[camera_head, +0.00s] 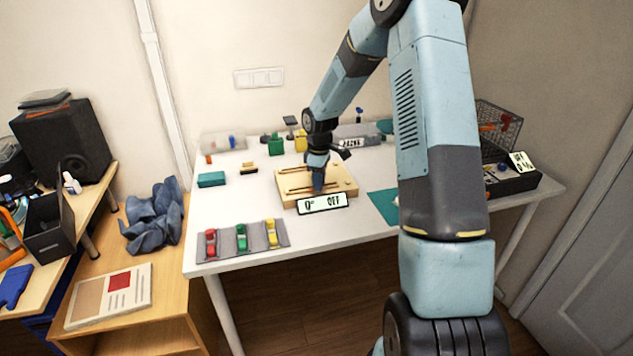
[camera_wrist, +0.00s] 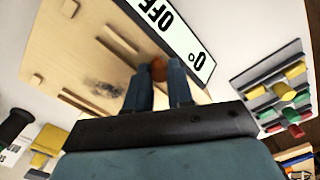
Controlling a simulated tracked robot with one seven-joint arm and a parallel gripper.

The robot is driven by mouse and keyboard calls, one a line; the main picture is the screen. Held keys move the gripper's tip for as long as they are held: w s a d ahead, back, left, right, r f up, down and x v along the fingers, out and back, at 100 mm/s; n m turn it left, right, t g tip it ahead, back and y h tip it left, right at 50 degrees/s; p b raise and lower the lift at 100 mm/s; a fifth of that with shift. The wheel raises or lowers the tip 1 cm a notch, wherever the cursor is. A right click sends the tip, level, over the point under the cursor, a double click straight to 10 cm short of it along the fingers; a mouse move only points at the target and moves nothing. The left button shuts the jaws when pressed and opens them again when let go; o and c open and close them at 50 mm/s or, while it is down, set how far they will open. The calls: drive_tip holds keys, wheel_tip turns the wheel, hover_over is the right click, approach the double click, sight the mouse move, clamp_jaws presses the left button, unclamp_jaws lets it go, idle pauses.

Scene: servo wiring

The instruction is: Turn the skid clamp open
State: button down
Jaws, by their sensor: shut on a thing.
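The skid, a light wooden board (camera_head: 290,182) with dark slots, lies on the white table. A sign reading "0° OFF" (camera_head: 322,203) stands at its front edge; it also shows in the wrist view (camera_wrist: 172,32). My gripper (camera_head: 318,190) points down onto the board's front part. In the wrist view my gripper (camera_wrist: 159,78) is shut on a small orange-brown rounded part (camera_wrist: 158,70), likely the clamp's knob, between the fingertips. The fingers hide most of the clamp.
A grey tray with red, green and yellow pieces (camera_head: 242,240) lies front left on the table. A teal box (camera_head: 211,179) and a green block (camera_head: 276,146) stand behind. A green mat (camera_head: 384,205) is to the right. A black wire basket (camera_head: 497,128) stands far right.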

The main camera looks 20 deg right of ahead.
drive_tip(key=shift+w+r, duration=0.1)
drive_tip(key=shift+w, duration=0.05)
drive_tip(key=c, duration=1)
unclamp_jaws()
wheel_tip(320, 180, up, 14)
drive_tip(key=shift+f, duration=0.2)
